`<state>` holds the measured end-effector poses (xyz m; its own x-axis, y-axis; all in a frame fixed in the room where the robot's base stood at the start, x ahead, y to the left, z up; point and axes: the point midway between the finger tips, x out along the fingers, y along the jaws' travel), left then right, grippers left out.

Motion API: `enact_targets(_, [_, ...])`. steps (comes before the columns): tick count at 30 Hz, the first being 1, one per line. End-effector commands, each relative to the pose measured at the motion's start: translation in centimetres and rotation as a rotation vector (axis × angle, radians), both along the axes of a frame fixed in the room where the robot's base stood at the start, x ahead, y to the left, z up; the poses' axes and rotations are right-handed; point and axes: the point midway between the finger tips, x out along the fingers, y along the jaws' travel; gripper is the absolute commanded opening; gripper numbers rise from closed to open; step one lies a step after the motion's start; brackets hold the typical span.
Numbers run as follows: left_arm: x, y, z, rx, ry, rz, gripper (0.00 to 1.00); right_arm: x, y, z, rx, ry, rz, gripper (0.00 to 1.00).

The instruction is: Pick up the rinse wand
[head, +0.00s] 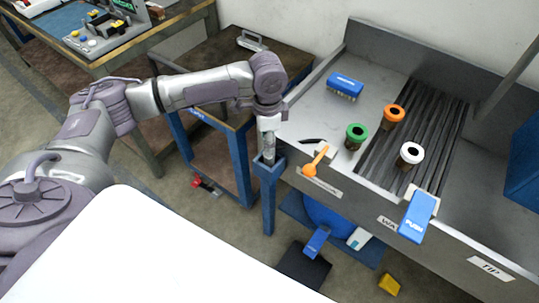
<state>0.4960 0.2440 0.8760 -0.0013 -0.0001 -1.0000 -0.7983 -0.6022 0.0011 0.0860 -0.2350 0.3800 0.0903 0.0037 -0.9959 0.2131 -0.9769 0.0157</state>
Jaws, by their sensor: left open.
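My left gripper (268,153) points down at the left front corner of the metal sink bench (291,133). It is seen from the side, just above or at the mouth of a blue square post (268,190); I cannot tell whether it touches it. No held thing shows in it. An orange piece with a round end and a short handle (314,163) sits at the bench's front edge, right of the gripper and apart from it. It may be the rinse wand, but I cannot be sure. My right gripper is out of view.
The bench holds a blue brush (345,86), green (356,132), orange (393,114) and white (411,153) capped items, and a dark ribbed drain (437,125). A blue push lever (417,217) juts from the front. A low brown-topped table (280,60) stands behind the arm.

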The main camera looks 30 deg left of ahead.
Motion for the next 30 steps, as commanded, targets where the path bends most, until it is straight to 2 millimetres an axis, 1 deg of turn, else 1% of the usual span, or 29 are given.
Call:
enact_targets(6, [-0.2, -0.5, -3.1, 0.001, 0.003, 0.0, 0.45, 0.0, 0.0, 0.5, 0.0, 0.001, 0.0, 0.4])
enact_targets(9, [-0.1, -0.4, -4.3, 0.001, 0.002, 0.001, 0.45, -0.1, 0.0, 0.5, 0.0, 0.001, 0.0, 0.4])
enact_targets(12, [-0.1, -0.4, -4.9, 0.001, 0.001, 0.0, 0.45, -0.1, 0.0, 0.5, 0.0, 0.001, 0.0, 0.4])
enact_targets(18, [-0.1, -0.5, -5.0, 0.0, 0.0, -0.001, 0.45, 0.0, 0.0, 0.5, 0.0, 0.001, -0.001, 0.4])
enact_targets(19, [-0.1, -0.5, -5.0, 0.0, 0.0, -0.001, 0.43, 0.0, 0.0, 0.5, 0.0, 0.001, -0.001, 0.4])
enact_targets(24, [-0.1, -0.4, -5.0, 0.001, 0.001, -0.001, 0.15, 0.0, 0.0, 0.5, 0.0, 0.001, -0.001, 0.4])
enact_targets(27, [-0.1, -0.4, -4.9, 0.001, 0.001, 0.0, 0.0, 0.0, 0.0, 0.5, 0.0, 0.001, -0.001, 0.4])
enact_targets(30, [-0.1, -0.4, -4.9, 0.001, -0.001, 0.0, 0.0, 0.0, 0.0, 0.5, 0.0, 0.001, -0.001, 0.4])
